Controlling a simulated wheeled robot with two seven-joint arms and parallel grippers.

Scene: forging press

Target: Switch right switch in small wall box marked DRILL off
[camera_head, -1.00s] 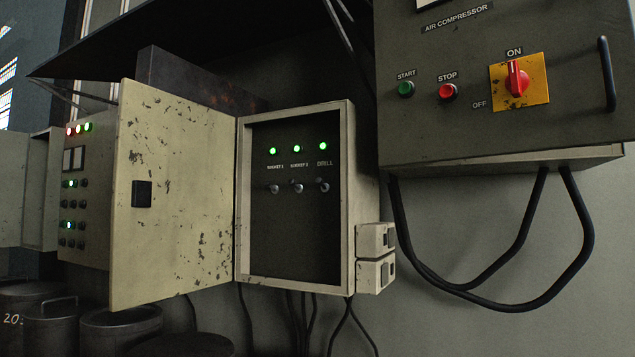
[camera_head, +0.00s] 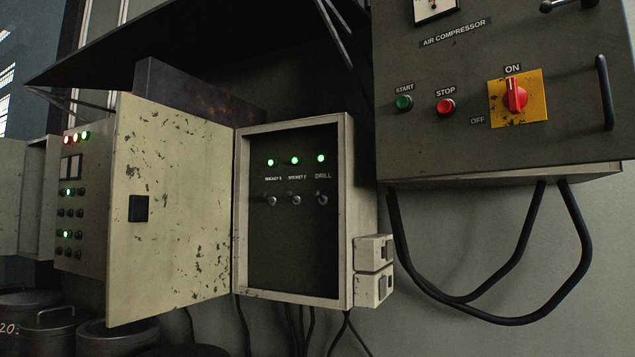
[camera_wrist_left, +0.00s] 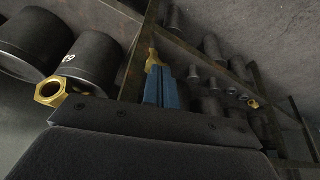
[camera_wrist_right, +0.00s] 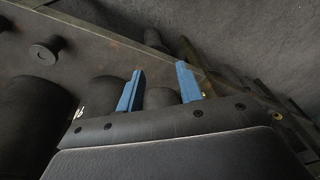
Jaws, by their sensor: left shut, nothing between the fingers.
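The small wall box (camera_head: 347,215) hangs on the wall with its door (camera_head: 165,250) swung open to the left. Inside are three toggle switches in a row. The right one is the DRILL switch (camera_head: 321,199), under the DRILL label and a lit green lamp (camera_head: 320,158). The lamps over the other two switches are lit green too. Neither gripper shows in the head view. My left gripper (camera_wrist_left: 158,72) has its blue fingers together and empty in the left wrist view. My right gripper (camera_wrist_right: 160,85) has its blue fingers apart and empty in the right wrist view.
The air compressor panel (camera_head: 440,150) juts out at the upper right, with hanging cables (camera_head: 512,260) below it. Small sockets (camera_head: 374,270) sit on the box's right side. Dark cylinders (camera_head: 115,338) stand at the lower left. The space before the box's opening is clear.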

